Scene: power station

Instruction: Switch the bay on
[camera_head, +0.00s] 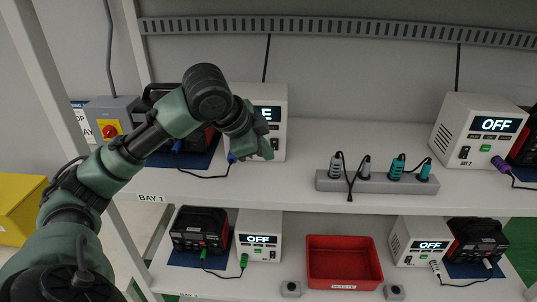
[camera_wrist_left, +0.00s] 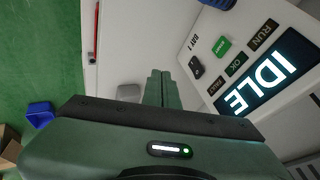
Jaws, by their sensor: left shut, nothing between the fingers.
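The white bay 1 unit (camera_head: 279,140) stands on the upper shelf, its display (camera_head: 269,114) partly hidden by my left gripper. In the left wrist view the unit's display (camera_wrist_left: 262,84) reads IDLE. A green button (camera_wrist_left: 221,47) and a black switch (camera_wrist_left: 196,67) sit on its front beside small dark labels, one reading RUN and one OK. My left gripper (camera_head: 264,152) is shut and empty in front of the unit. Its closed fingers (camera_wrist_left: 162,88) point up in the left wrist view, left of the switch and button; contact cannot be told. My right gripper is not in view.
A bay 2 unit (camera_head: 473,135) at right reads OFF. Two lower units (camera_head: 259,250) (camera_head: 418,244) also read OFF. A grey plug strip (camera_head: 377,184) lies on the upper shelf, a red bin (camera_head: 343,264) below. A red rotary switch (camera_head: 110,131) is at left.

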